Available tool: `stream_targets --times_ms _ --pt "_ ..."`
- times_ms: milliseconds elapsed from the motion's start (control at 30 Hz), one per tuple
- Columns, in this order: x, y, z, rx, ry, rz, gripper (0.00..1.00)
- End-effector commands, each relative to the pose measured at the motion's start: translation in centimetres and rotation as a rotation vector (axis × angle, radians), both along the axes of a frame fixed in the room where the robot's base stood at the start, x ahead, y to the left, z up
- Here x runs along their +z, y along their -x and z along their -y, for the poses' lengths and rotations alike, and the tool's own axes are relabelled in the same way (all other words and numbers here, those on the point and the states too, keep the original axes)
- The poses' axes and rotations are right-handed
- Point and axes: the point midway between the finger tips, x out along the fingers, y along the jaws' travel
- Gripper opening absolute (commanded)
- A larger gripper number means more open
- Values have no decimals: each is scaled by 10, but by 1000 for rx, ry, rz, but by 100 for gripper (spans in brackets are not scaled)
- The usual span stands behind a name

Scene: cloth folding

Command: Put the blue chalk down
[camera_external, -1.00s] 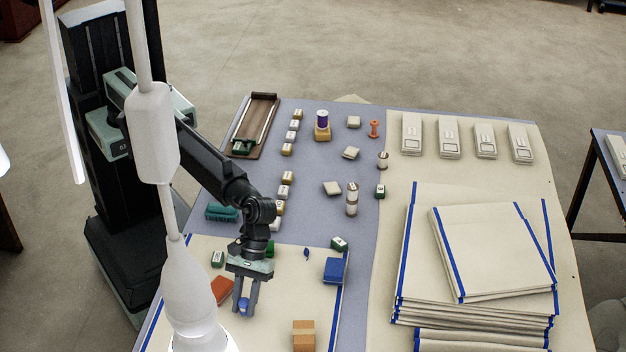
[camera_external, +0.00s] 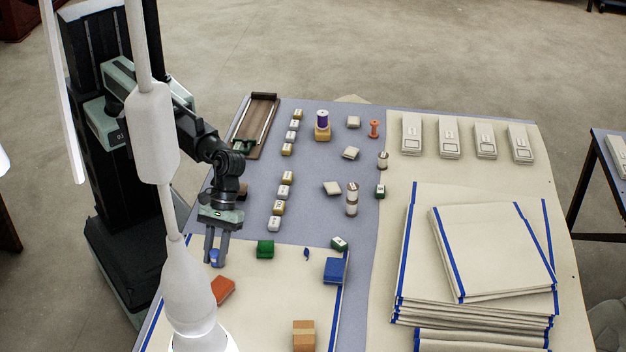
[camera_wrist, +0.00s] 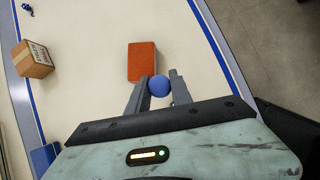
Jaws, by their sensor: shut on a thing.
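My gripper (camera_external: 216,250) is shut on the blue chalk (camera_external: 216,258), a small rounded blue piece between the fingertips. In the external view it is over the back left part of the cream cloth with blue edges (camera_external: 270,290). In the wrist view the blue chalk (camera_wrist: 159,86) shows as a round blue shape between the two fingers (camera_wrist: 157,92). Whether it touches the cloth or hangs above it, I cannot tell.
A red-orange block (camera_external: 222,289) lies just in front of my gripper. A green block (camera_external: 265,249), a blue block (camera_external: 335,270) and a cardboard box (camera_external: 303,335) sit to the right. A white lamp (camera_external: 190,290) stands in front. Folded cloths (camera_external: 480,265) are stacked at right.

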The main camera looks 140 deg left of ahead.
Motion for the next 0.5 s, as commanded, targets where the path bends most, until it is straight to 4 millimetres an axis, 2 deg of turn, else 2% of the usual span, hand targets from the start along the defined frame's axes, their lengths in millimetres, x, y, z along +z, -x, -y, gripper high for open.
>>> stream_targets --times_ms 133,500 --pt "1 8 0 0 0 0 0" --pt "1 5 -1 37 10 -11 0"
